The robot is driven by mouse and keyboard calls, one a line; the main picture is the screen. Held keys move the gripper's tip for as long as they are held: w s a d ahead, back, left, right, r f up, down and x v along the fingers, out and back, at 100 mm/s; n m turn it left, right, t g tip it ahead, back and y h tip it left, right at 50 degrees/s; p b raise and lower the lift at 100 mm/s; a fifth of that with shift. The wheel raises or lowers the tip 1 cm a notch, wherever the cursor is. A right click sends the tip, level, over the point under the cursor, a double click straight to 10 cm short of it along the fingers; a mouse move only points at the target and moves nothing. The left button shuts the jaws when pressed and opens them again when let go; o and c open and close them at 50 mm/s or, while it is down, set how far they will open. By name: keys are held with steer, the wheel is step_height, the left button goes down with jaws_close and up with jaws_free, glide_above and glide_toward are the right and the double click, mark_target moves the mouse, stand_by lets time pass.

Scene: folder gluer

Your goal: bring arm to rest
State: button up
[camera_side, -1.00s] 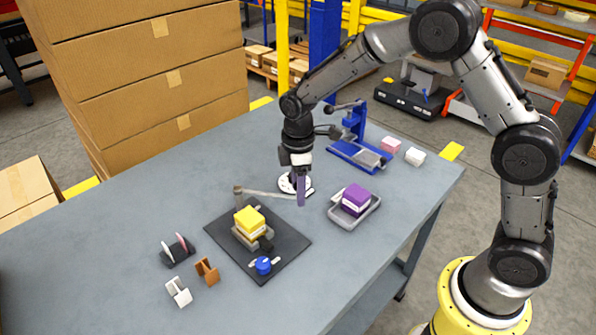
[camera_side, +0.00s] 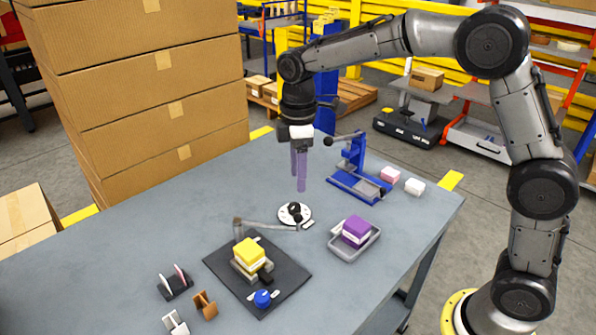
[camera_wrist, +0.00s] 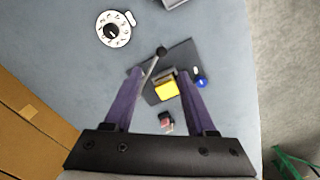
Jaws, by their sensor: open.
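My gripper (camera_side: 299,172) hangs above the grey table (camera_side: 150,215), its purple fingers pointing down with nothing between them. In the wrist view my gripper (camera_wrist: 158,90) is open, with the fingers spread wide apart. In the side view it is above and behind the white round dial (camera_side: 294,215), clear of the table. In the wrist view the dial (camera_wrist: 113,30) is at the upper left. The dark mat (camera_side: 232,262) with the yellow block (camera_side: 249,252) lies below, and the yellow block (camera_wrist: 166,90) shows between the fingers in the wrist view.
A grey tray (camera_side: 346,252) holds a purple block (camera_side: 356,230). A blue press (camera_side: 354,170) stands behind, near pink (camera_side: 390,174) and white (camera_side: 414,186) blocks. A blue knob (camera_side: 262,298) is on the mat. Stacked boxes (camera_side: 150,80) rise at the left.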

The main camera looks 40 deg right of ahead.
steer(key=s+d+r+m+t, duration=0.3)
steer(key=s+d+r+t, duration=0.15)
steer(key=s+r, duration=0.8)
steer(key=s+d+f+m, duration=0.1)
steer(key=s+f+m, duration=0.3)
steer(key=s, duration=0.3)
steer(key=s+f+m+t, duration=0.1)
steer(key=s+f+m, duration=0.3)
steer(key=s, duration=0.3)
steer(key=shift+s+d, duration=0.25)
steer(key=shift+d, duration=0.1)
steer(key=shift+r, duration=0.1)
stand_by(0.3)
